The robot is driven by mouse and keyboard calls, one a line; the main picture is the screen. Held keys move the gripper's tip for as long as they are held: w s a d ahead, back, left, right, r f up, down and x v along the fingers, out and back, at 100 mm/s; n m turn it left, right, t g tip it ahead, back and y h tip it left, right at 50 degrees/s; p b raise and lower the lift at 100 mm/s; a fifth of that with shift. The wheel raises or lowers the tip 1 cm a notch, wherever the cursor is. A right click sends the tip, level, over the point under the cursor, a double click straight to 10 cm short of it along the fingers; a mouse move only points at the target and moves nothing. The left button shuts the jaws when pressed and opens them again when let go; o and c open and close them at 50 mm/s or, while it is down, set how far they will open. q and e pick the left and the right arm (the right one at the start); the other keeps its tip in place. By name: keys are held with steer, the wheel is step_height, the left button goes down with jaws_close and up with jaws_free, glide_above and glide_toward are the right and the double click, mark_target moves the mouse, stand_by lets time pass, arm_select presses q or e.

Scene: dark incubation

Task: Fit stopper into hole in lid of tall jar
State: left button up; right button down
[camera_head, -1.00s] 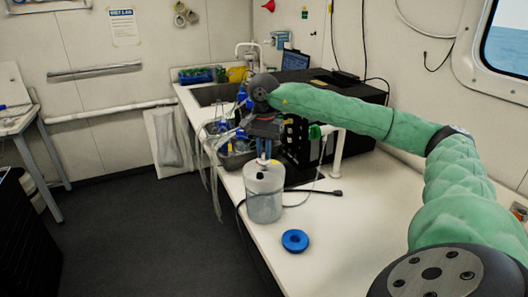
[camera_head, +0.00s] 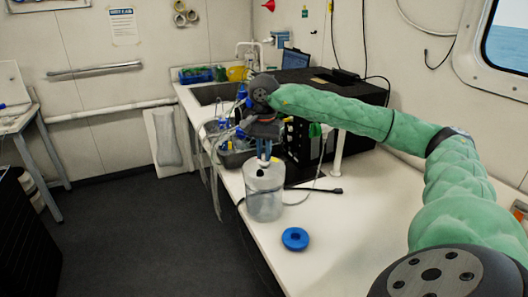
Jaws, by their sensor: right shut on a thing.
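The tall jar (camera_head: 264,199) is a translucent whitish cylinder standing upright on the white bench, near its left edge. Its pale lid (camera_head: 252,177) is on top. My right gripper (camera_head: 264,157) points down just above the lid, its blue fingers shut. The stopper between the fingers is too small and too hidden to make out clearly. A small dark spot shows on the lid just below the fingers; I cannot tell whether it is the hole or the stopper, or whether the stopper touches the lid. My left gripper is out of view.
A blue ring (camera_head: 295,239) lies on the bench in front of the jar. A dark cable runs around the jar to a black plug (camera_head: 327,190). A black box (camera_head: 330,93) and a sink with bottles stand behind. The bench's front right is clear.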

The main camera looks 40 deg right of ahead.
steer(key=shift+f+b, duration=0.65)
steer(key=shift+f, duration=0.1)
steer(key=c, duration=1.3)
jaws_free()
steer(key=shift+r, duration=0.1)
step_height(320, 180, up, 6)
steer(key=shift+r+b, duration=0.1)
steer(key=shift+b, duration=0.85)
steer(key=shift+r, duration=0.75)
